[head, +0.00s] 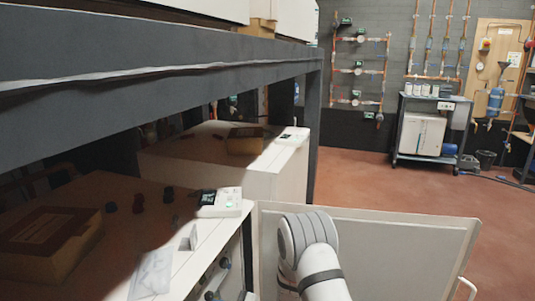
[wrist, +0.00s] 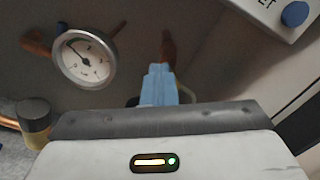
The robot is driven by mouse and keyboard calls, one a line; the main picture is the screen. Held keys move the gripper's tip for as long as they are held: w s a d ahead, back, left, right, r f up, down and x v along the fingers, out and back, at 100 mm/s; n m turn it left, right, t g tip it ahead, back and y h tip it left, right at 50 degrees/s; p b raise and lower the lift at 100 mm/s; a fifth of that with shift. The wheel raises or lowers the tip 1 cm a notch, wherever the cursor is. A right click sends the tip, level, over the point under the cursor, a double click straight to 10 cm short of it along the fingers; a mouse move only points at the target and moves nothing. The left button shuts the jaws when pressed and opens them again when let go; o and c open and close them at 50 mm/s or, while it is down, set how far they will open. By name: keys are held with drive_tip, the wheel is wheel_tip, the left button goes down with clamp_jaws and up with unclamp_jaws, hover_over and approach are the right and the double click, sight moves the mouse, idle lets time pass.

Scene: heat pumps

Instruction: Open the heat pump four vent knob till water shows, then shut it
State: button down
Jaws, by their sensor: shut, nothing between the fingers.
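In the wrist view, my gripper (wrist: 158,84) shows as light-blue fingertips held together, with nothing seen between them. They point at a copper pipe end (wrist: 167,48) on a dark panel; I cannot tell if they touch it. A round white pressure gauge (wrist: 84,59) is to their left. A black knob on a brass fitting (wrist: 34,116) is at the lower left. A blue knob (wrist: 294,13) sits on a white box at the top right. I cannot tell which is the vent knob. No water shows. In the head view my gripper is hidden.
In the head view, an open white door panel (head: 400,240) stands beside my arm. White heat pump cabinets (head: 285,175) stand under a dark rack beam (head: 200,68). A small control box (head: 221,203) lies on the near one.

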drive_tip(key=shift+w+d+r+b, duration=0.15)
drive_tip(key=shift+w+r+b, duration=0.1)
drive_tip(key=shift+w+b, duration=0.15)
drive_tip(key=shift+w+d+r+b, duration=0.1)
drive_tip(key=shift+w+b, duration=0.15)
drive_tip(key=shift+b, duration=0.05)
drive_tip(key=shift+w, duration=0.1)
idle(0.4)
drive_tip(key=shift+r, duration=0.2)
drive_tip(key=v, duration=0.6)
drive_tip(key=shift+r, duration=0.3)
